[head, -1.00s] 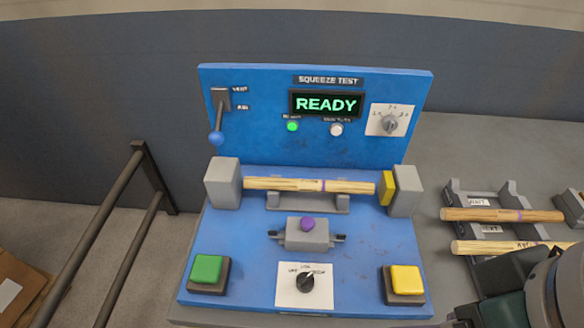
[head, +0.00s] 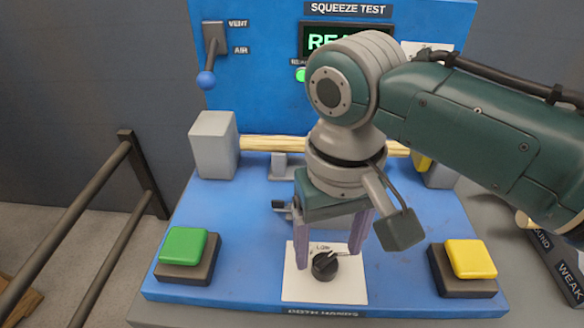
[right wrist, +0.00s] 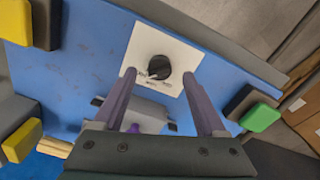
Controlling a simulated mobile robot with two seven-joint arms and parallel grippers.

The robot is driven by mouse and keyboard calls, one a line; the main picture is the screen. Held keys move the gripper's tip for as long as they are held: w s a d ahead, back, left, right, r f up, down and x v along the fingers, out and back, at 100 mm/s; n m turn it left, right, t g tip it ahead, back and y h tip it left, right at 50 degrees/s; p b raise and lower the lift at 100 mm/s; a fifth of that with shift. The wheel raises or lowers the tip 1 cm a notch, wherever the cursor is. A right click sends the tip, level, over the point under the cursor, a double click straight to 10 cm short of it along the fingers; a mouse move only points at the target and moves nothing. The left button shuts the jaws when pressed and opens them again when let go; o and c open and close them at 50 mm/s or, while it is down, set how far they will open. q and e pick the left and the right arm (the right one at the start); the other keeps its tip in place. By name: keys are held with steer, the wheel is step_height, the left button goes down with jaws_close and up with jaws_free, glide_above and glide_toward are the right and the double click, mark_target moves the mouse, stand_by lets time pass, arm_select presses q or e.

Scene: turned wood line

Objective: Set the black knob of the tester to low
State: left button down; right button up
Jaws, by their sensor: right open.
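The black knob (head: 324,266) sits on a white plate (head: 296,289) at the front middle of the blue tester (head: 225,262). Its pointer is turned to the upper right, to the right of the LOW label above it. My right gripper (head: 329,258) is open, its two purple fingers pointing down on either side of the knob area. The right wrist view shows the knob (right wrist: 160,67) between and just beyond the open fingertips (right wrist: 158,74), with nothing held. I cannot tell whether the fingers touch the plate. My left gripper is not in view.
A green button (head: 183,245) is left of the plate and a yellow button (head: 470,259) right of it. A lever with a blue ball (head: 206,80) is on the back panel. My right arm hides part of the panel, the wooden rod (head: 258,143) and the grey block behind.

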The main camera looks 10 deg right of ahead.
mark_target(327, 261)
steer(key=shift+f+b, duration=0.4)
steer(key=shift+f, duration=1.3)
steer(key=shift+c, duration=0.3)
jaws_close()
